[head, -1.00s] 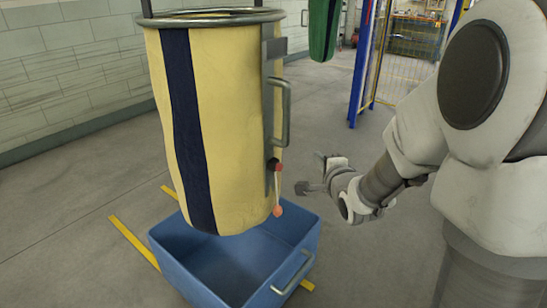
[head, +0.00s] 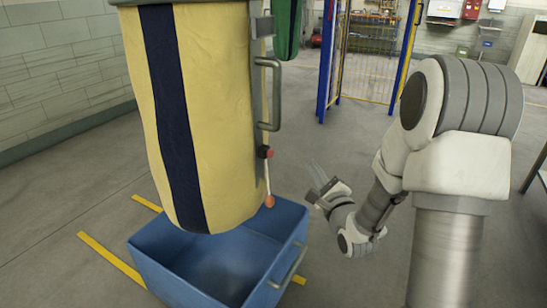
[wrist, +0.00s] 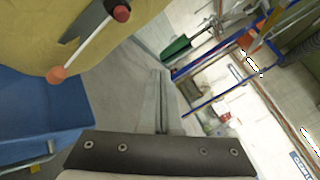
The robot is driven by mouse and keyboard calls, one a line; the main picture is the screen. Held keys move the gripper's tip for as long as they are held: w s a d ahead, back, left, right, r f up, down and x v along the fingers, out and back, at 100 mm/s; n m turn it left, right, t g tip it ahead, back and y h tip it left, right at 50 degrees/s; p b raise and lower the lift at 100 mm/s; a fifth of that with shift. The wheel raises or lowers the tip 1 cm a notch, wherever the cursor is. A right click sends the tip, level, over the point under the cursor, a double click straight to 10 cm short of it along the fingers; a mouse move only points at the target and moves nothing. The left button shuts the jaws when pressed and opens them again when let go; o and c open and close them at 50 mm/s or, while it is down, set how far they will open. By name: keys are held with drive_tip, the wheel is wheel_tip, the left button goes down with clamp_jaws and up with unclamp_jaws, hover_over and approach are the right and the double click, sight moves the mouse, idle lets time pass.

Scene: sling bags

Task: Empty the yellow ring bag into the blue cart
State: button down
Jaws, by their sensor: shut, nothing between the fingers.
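The yellow ring bag (head: 225,110) with a dark blue stripe hangs over the blue cart (head: 143,258). A grey handle (head: 276,95) is on its right side. Below that, a red knob (head: 265,152) shows, with a thin cord down to an orange ball (head: 269,201) near the bag's bottom edge. My gripper (head: 318,176) is right of the orange ball, shut and empty, apart from the bag. The wrist view shows the red knob (wrist: 121,13), the orange ball (wrist: 56,75) and part of the cart (wrist: 35,110) at left. The cart's visible inside looks empty.
A green bag (head: 287,30) hangs behind the yellow one. A blue-framed mesh fence (head: 365,65) stands at the back. Yellow floor lines (head: 112,258) lie around the cart. The floor behind my gripper is clear.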

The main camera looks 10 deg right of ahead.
sight(270, 153)
drive_tip(key=shift+a, duration=0.1)
drive_tip(key=w+a, duration=0.5)
drive_tip(key=a, duration=0.2)
idle(0.5)
drive_tip(key=shift+w, duration=0.15)
idle(1.8)
drive_tip(key=shift+w+a, duration=0.2)
drive_tip(key=shift+a, duration=0.15)
drive_tip(key=shift+w+a+b, duration=0.35)
drive_tip(key=shift+a+b, duration=0.1)
drive_tip(key=shift+b, duration=0.05)
idle(0.9)
drive_tip(key=shift+s+d, duration=0.6)
drive_tip(key=shift+d, duration=0.2)
